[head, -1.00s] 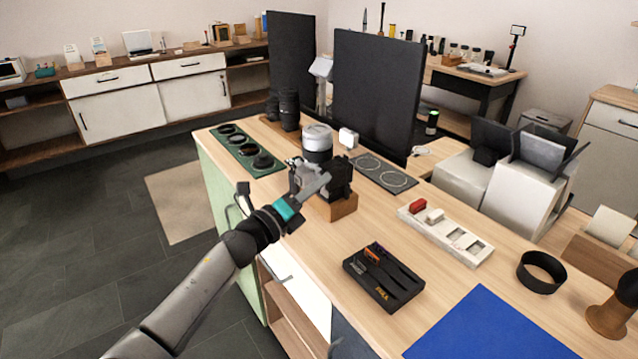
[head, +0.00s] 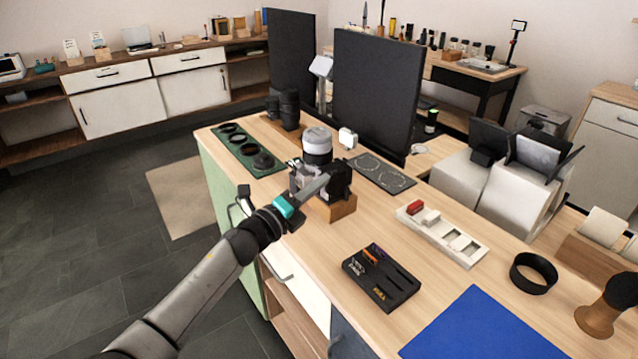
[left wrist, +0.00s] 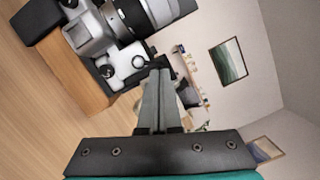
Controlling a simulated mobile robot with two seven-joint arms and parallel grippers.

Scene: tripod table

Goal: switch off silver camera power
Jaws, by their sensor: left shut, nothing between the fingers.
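The silver camera (head: 317,143) stands on a wooden block (head: 343,208) near the table's left edge, its lens pointing up in the head view. In the left wrist view, its silver body (left wrist: 92,36) and ringed lens fill the upper left. A silver plate with a round dial (left wrist: 138,62) lies just beside my fingertips. My left gripper (head: 322,182) is shut and empty, its tips at the camera's near side and partly covering it. The fingers (left wrist: 158,76) are together in the left wrist view; contact with the dial cannot be told. My right gripper is out of view.
A black tool tray (head: 398,290), white slotted tray (head: 462,247) and blue mat (head: 482,330) lie to the right.

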